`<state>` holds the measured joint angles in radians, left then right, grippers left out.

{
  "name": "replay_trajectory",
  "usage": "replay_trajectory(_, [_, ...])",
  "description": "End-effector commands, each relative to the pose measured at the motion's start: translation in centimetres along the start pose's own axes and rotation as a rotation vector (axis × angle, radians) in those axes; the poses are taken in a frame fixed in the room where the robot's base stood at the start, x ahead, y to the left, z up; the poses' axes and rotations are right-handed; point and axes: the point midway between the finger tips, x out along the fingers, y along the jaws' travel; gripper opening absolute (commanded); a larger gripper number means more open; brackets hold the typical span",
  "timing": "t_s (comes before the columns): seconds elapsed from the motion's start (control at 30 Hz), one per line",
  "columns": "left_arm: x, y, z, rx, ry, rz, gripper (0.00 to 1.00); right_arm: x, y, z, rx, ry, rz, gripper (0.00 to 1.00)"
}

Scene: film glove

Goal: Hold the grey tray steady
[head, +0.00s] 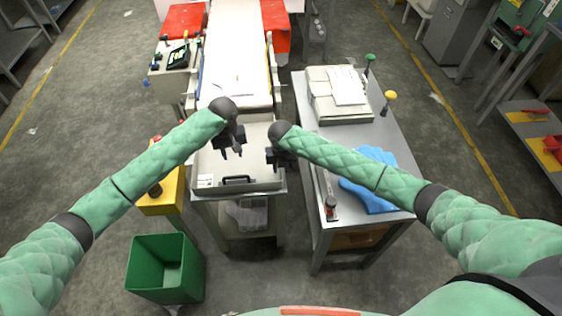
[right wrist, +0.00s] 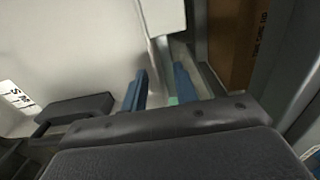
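The grey tray (head: 258,180) lies at the near end of the white belt in the head view. It has a black handle on its near side and a white label at its near left. My left gripper (head: 231,152) is over the tray's inside, its fingers apart with nothing seen between them. My right gripper (head: 279,162) is at the tray's right edge. In the right wrist view, the blue fingers of my right gripper (right wrist: 160,88) are apart, one either side of a thin pale wall of the tray (right wrist: 80,45). Firm contact is not visible.
A grey table (head: 388,135) on the right bears a blue cloth (head: 374,192), a stack of pale film or folded sheets (head: 325,106) and a long tool. A green bin (head: 150,265) stands on the floor at the near left. A yellow stand (head: 168,200) is left of the tray.

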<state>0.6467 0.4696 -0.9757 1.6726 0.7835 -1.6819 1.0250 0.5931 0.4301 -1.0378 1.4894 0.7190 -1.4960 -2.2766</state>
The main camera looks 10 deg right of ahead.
Motion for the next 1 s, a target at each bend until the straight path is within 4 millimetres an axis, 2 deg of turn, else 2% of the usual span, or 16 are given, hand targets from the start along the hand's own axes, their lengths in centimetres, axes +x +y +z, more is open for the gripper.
replay_trajectory(0.2, [0.0,0.0,0.0,0.0,0.0,0.0,0.36,1.9,0.0,0.0,0.002,0.001,0.001,0.29])
replay_trajectory(0.57, [0.0,0.0,0.0,0.0,0.0,0.0,0.36,2.2,0.0,0.0,0.001,0.0,0.001,0.29])
replay_trajectory(0.7, [0.0,0.0,0.0,0.0,0.0,0.0,0.36,2.2,0.0,0.0,0.001,0.0,0.001,0.02])
replay_trajectory(1.0, [0.0,0.0,0.0,0.009,0.0,0.002,0.39,2.2,0.0,0.0,0.002,0.0,0.001,0.0])
